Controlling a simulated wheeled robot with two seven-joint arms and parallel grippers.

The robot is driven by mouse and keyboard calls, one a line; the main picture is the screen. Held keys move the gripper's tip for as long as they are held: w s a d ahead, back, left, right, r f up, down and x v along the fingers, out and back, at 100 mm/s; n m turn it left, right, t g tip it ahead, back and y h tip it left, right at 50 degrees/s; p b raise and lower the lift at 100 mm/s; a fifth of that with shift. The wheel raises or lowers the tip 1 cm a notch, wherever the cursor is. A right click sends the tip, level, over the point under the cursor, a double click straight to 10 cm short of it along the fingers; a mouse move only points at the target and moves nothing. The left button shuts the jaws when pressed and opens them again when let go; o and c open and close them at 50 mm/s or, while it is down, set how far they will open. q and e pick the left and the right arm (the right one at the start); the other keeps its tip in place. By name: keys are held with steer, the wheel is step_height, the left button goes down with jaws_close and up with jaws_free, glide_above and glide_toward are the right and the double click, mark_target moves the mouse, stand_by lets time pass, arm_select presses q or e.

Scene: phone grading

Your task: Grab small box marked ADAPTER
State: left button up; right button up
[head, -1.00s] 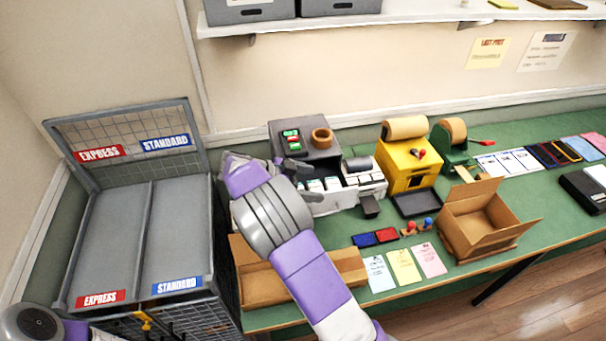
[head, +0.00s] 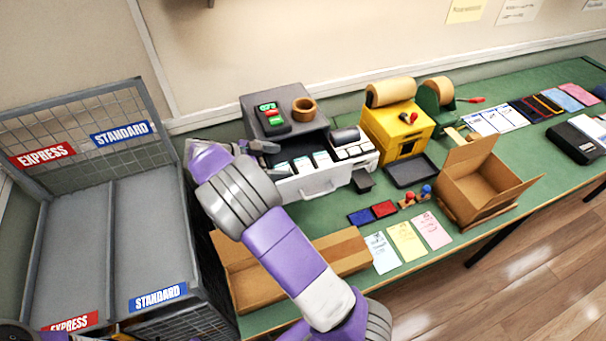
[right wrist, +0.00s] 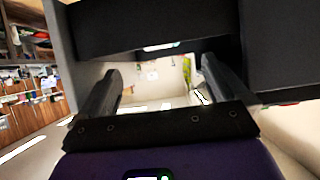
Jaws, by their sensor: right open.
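I cannot read the word ADAPTER on anything in these frames, so I cannot tell which item is the small box. Several small white-and-teal items (head: 302,166) stand in the open drawer (head: 318,185) of the grey unit, their print too small to read. My right gripper (head: 268,156) is in front of the grey unit, at the drawer's left end. In the right wrist view my right gripper (right wrist: 162,88) has its two dark fingers wide apart with nothing held between them.
A wire cage with EXPRESS and STANDARD bays (head: 105,240) stands at left. An open carton (head: 345,252) lies below my right arm; another carton (head: 475,185) sits at right. A yellow tape dispenser (head: 398,130) and a black tray (head: 410,171) stand beside the drawer.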

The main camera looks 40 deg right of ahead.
mark_target(302, 166)
steer(key=shift+s+d+f+b, duration=0.1)
steer(key=shift+f+b, duration=0.2)
steer(key=shift+f, duration=0.3)
steer(key=x, duration=0.7)
steer(key=shift+d, duration=0.2)
steer(key=c, duration=1)
